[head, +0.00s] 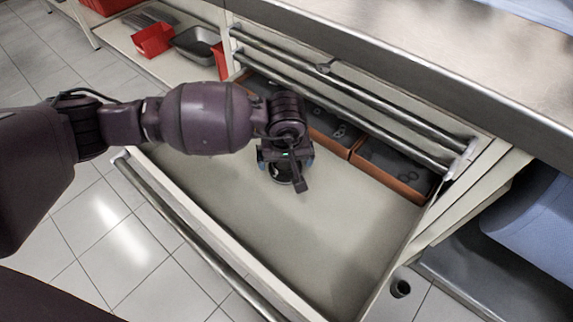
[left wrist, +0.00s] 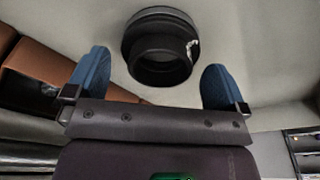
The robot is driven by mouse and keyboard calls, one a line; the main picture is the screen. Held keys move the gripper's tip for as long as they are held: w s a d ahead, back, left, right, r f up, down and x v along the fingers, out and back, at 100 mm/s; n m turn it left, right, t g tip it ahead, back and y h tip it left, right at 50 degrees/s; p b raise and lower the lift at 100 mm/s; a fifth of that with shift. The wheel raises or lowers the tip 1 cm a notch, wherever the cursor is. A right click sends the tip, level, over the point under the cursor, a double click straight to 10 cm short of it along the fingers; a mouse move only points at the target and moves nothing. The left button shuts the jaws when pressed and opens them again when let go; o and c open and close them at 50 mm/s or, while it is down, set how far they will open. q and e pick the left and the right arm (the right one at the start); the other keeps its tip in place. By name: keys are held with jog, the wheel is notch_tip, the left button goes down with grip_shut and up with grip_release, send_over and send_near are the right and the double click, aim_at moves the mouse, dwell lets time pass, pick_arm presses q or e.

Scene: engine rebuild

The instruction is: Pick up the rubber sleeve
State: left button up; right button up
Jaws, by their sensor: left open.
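The rubber sleeve (left wrist: 158,43) is a black, stepped, hollow round piece with a pale mark on its side. In the left wrist view it sits ahead of and between the two blue fingertips, with space on both sides. In the head view it shows only partly as a dark round shape (head: 279,176) on the drawer floor, mostly hidden by my gripper. My left gripper (head: 286,163) is open and empty above it, inside the drawer; its fingers also show in the left wrist view (left wrist: 157,75). My right gripper is not in view.
The open drawer (head: 335,225) has a wide bare floor. Orange-brown bins (head: 388,178) with dark contents line its back, below metal rails (head: 345,85). A steel worktop (head: 420,50) overhangs behind. A red bin (head: 153,40) and a grey tray (head: 196,44) stand on a shelf at upper left.

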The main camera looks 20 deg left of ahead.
pick_arm(q)
notch_tip(320, 180, down, 2)
jog(key=shift+w+a+f, duration=0.1)
jog(key=shift+f, duration=0.15)
jog(key=shift+r, duration=0.2)
jog(key=c, duration=0.8)
jog(key=shift+r, duration=0.1)
